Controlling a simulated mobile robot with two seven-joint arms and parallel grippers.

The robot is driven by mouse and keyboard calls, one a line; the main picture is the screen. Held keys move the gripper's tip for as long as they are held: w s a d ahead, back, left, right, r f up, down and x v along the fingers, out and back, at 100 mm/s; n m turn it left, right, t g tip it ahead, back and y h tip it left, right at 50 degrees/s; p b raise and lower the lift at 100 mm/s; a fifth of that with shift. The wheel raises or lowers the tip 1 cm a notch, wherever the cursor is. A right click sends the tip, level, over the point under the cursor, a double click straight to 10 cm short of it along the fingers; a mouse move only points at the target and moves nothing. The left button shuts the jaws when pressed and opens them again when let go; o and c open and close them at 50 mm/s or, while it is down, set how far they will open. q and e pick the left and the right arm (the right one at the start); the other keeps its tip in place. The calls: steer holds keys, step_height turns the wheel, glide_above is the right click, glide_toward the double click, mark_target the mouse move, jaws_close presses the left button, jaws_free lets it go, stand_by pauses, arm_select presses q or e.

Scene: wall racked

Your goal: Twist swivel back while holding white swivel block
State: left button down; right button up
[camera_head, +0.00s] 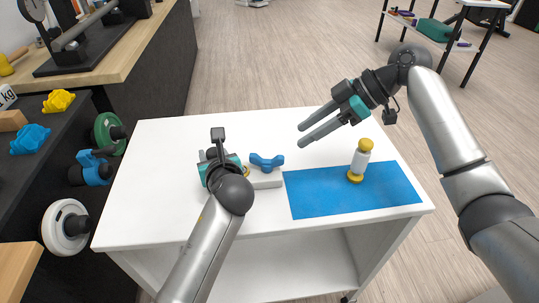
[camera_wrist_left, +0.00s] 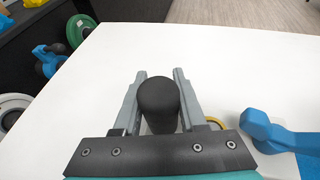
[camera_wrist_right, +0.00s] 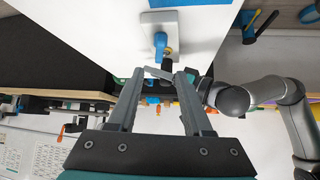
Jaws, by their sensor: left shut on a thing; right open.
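The white swivel block (camera_head: 266,179) lies on the white table (camera_head: 150,165), left of a blue mat. A blue swivel (camera_head: 266,162) sits on top of it. The block (camera_wrist_right: 185,20) and swivel (camera_wrist_right: 160,42) also show in the right wrist view. My left gripper (camera_head: 218,165) is at the block's left end. In the left wrist view its fingers are shut on a black round handle (camera_wrist_left: 158,105), with a yellow ring (camera_wrist_left: 215,123) just right of it. My right gripper (camera_head: 300,135) is open and empty, above the table, right of and beyond the swivel.
A white cylinder with yellow ends (camera_head: 361,160) stands upright on the blue mat (camera_head: 315,198), right of the block. A dark rack with weights (camera_head: 66,225) stands left of the table. The table's left and back parts are clear.

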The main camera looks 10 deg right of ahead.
mark_target(270, 156)
steer(key=x, duration=1.1)
steer(key=shift+w+a+f, duration=0.1)
steer(key=shift+a+f, duration=0.1)
steer(key=shift+f, duration=0.05)
steer(key=shift+c, duration=0.2)
jaws_close()
